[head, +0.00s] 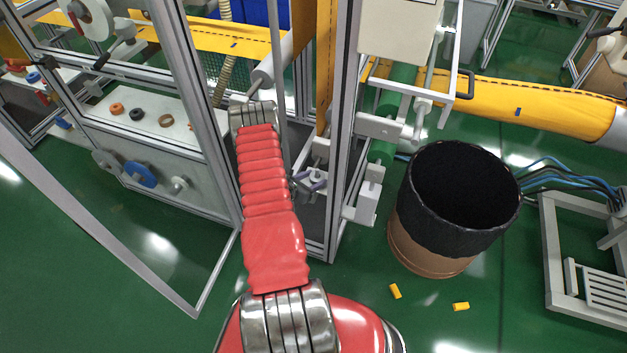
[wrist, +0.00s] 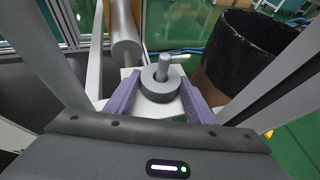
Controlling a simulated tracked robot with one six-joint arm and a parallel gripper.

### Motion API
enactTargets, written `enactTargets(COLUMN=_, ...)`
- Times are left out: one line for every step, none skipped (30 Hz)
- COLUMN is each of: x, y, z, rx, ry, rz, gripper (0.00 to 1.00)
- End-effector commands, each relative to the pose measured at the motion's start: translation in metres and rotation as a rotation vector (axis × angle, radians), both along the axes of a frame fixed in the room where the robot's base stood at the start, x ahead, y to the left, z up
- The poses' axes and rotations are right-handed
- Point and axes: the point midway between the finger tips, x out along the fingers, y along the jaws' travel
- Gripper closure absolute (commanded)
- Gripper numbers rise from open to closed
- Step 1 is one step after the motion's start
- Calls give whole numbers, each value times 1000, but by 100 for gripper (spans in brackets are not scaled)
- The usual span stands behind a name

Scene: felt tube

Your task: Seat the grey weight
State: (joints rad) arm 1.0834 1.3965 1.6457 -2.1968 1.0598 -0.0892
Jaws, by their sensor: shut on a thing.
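The grey weight (wrist: 158,96) is a thick dark ring between my gripper's purple pads in the wrist view. A pale grey pin (wrist: 164,66) stands up through its middle, so the ring appears to be around the pin. A white block (wrist: 130,74) shows behind and below it. I cannot tell whether the ring's underside touches the block. My gripper (wrist: 160,82) is shut on the weight from both sides. In the head view my gripper (head: 312,181) is small, inside the machine frame beyond my red arm, and the weight is hard to make out there.
Metal frame posts (head: 338,130) stand close around my arm. A roller (wrist: 124,40) rises beside the pin. A black-lined bin (head: 455,205) stands at right, with yellow pieces (head: 461,306) on the floor. Several coloured rings (head: 165,121) lie on a bench at left.

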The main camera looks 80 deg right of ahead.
Motion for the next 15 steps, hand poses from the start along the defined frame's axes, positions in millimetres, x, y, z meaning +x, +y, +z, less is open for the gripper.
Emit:
enactTargets(x=0, y=-1, z=0, rx=-2, ry=0, rz=0, gripper=89)
enactTargets(x=0, y=-1, z=0, rx=-2, ry=0, rz=0, gripper=89)
enactTargets(x=0, y=-1, z=-1, rx=-2, ry=0, rz=0, gripper=89)
enactTargets(x=0, y=-1, z=-1, rx=-2, ry=0, rz=0, gripper=89)
enactTargets(x=0, y=-1, z=-2, rx=-2, ry=0, rz=0, gripper=89)
enactTargets(x=0, y=-1, z=-2, rx=-2, ry=0, rz=0, gripper=89)
enactTargets(x=0, y=-1, z=-2, rx=-2, ry=0, rz=0, gripper=89)
enactTargets(x=0, y=-1, z=-2, rx=-1, ry=0, rz=0, gripper=89)
enactTargets(x=0, y=0, z=-2, rx=-1, ry=0, rz=0, gripper=89)
enactTargets(x=0, y=0, z=-3, rx=-1, ry=0, rz=0, gripper=89)
enactTargets(x=0, y=0, z=-3, rx=-1, ry=0, rz=0, gripper=89)
enactTargets(x=0, y=0, z=-3, rx=0, ry=-1, rz=0, gripper=89)
enactTargets(x=0, y=0, z=-3, rx=0, ry=-1, rz=0, gripper=89)
enactTargets(x=0, y=0, z=-3, rx=0, ry=-1, rz=0, gripper=89)
enactTargets(x=0, y=0, z=-3, rx=0, ry=0, rz=0, gripper=49)
